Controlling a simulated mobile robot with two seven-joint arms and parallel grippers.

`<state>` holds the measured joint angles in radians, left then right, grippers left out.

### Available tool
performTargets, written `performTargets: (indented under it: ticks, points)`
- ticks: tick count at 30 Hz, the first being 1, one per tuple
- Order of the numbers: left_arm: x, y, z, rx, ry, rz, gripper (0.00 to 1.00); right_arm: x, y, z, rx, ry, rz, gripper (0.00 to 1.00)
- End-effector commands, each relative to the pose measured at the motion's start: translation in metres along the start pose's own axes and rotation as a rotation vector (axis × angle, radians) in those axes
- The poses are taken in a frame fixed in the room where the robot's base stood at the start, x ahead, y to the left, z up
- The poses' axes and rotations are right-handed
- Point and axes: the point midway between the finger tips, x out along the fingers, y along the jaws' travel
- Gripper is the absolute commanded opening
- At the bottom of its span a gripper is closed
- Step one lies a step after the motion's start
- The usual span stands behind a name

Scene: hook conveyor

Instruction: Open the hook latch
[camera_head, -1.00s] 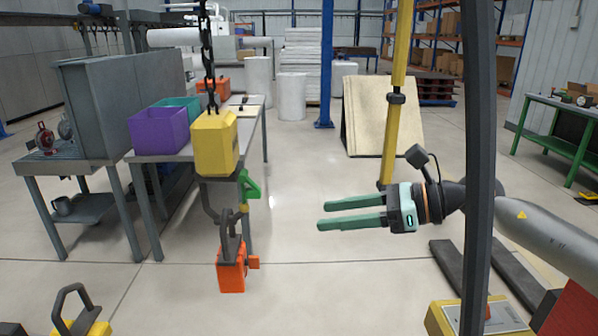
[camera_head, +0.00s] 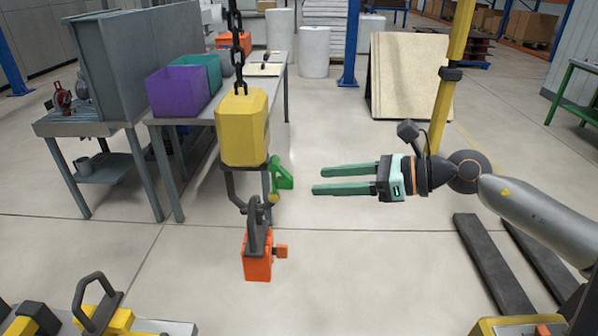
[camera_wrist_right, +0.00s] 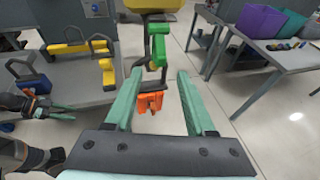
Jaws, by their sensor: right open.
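A yellow hoist block (camera_head: 244,128) hangs on a chain with a grey hook (camera_head: 233,187) under it. The green latch (camera_head: 281,173) sits at the hook's right side; in the right wrist view it (camera_wrist_right: 158,45) is ahead, above the finger gap. An orange load (camera_head: 257,262) hangs from the hook by a dark shackle. My right gripper (camera_head: 314,180) is open and empty, pointing left, with its fingertips a short way right of the latch. What looks like my left gripper (camera_wrist_right: 42,112) shows at the left of the right wrist view; its jaw state is unclear.
A table (camera_head: 207,122) with a purple bin (camera_head: 177,92) and a teal bin (camera_head: 200,75) stands behind the hook. A yellow post (camera_head: 445,95) rises behind my right wrist. A bench with yellow shackled pieces (camera_head: 97,310) is at the near left. Floor below the gripper is clear.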

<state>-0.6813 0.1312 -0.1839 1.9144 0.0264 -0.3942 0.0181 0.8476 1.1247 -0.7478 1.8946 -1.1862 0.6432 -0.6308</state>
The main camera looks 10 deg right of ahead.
Motion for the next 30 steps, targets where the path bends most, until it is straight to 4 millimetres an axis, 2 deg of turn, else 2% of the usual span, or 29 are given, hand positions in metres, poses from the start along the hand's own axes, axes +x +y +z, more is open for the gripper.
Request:
performTargets:
  ticks: [6, 15, 21, 30]
  points:
    - [-0.012, 0.001, -0.013, 0.0, 0.0, 0.0, 0.5, 0.027, 0.001, 0.004, 0.001, -0.001, 0.003, 0.55]
    - [-0.009, 0.001, -0.01, 0.0, 0.0, 0.0, 0.5, 0.059, 0.0, 0.0, 0.0, -0.001, 0.001, 0.55]
    - [-0.009, 0.001, -0.01, 0.0, 0.001, 0.0, 0.5, 0.069, 0.0, 0.0, -0.001, 0.0, 0.0, 0.55]
    - [-0.008, 0.001, -0.01, 0.001, 0.002, 0.0, 0.5, 0.071, 0.0, 0.0, -0.001, 0.001, -0.001, 0.55]
